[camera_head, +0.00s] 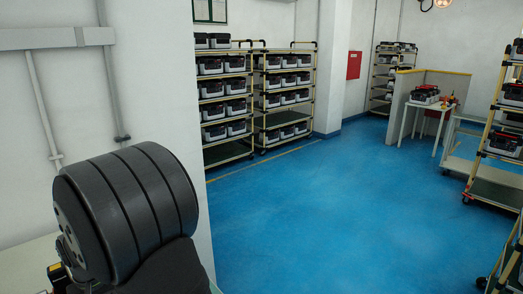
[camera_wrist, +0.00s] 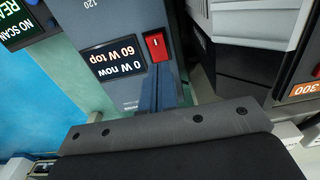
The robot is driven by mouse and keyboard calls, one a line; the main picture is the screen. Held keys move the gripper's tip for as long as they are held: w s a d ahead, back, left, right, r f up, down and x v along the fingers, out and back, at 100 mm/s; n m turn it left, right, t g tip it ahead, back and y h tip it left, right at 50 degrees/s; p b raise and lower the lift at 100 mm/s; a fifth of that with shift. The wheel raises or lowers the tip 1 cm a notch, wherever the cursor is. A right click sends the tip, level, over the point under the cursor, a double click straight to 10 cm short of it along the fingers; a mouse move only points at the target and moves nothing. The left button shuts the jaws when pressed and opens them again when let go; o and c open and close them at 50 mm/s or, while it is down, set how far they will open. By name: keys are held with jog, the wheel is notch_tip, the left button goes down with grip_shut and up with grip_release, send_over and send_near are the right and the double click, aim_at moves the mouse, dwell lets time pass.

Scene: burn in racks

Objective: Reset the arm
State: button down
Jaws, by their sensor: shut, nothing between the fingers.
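In the wrist view, my gripper (camera_wrist: 162,70) is seen from behind its bolted grey mount. Its narrow dark fingers are together, with nothing visible between them. They point at a grey device panel (camera_wrist: 116,22), just below a red switch (camera_wrist: 157,46) in the picture. I cannot tell whether the fingertips touch the panel or the switch. A small display (camera_wrist: 117,57) left of the switch reads "0 W now, 60 W top", upside down. In the head view, a large dark part of my arm fills the lower left, and the gripper is hidden.
Close by in the wrist view are a dark "NO SCAN" screen (camera_wrist: 20,22) and a pale grey case (camera_wrist: 238,35). In the head view, racks (camera_head: 250,108) with several grey units stand at the back, a white table (camera_head: 423,106) at right. The blue floor (camera_head: 330,215) is clear.

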notch_tip(320, 180, up, 4)
jog(key=shift+f, duration=0.1)
notch_tip(320, 180, down, 6)
notch_tip(320, 180, up, 19)
jog(key=s+d+t+y, duration=0.1)
jog(key=s+d, duration=0.1)
jog(key=shift+s+d, duration=0.4)
